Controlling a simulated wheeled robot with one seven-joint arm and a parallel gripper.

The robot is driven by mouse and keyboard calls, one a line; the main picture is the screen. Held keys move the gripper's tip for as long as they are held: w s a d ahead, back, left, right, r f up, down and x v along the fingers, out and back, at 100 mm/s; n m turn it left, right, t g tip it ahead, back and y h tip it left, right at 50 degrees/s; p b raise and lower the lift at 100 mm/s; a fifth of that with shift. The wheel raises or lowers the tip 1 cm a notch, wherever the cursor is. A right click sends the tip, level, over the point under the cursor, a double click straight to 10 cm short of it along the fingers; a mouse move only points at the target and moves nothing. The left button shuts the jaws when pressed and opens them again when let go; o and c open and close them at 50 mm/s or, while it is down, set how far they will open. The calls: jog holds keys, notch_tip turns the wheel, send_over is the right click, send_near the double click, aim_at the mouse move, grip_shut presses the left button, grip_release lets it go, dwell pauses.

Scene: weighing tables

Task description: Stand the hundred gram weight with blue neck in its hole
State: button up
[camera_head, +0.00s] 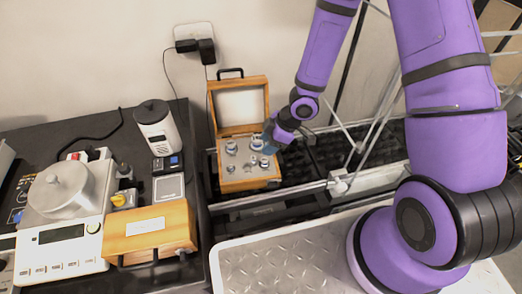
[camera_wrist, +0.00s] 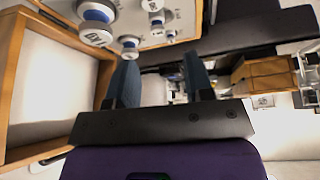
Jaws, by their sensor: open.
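The open wooden weight case (camera_head: 277,181) holds several silver weights standing in its panel. In the wrist view, a large weight with a blue neck (camera_wrist: 97,22) stands in the panel (camera_wrist: 185,22) at upper left. I cannot read which is the hundred gram one. My gripper (camera_head: 272,140) is at the case's right side, above the panel; in the wrist view, its two fingers (camera_wrist: 160,62) are apart with nothing between them. The gripper and arm hide part of the case's right side in the head view.
The case lid (camera_head: 240,104) stands open at the back. A closed wooden box (camera_head: 150,225), a balance (camera_head: 62,235) and a white-and-black device (camera_head: 158,128) stand on the dark left table. A metal rail (camera_head: 270,196) runs in front of the case. A textured tray (camera_head: 290,255) is clear.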

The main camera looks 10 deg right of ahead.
jog(key=shift+v, duration=1.2)
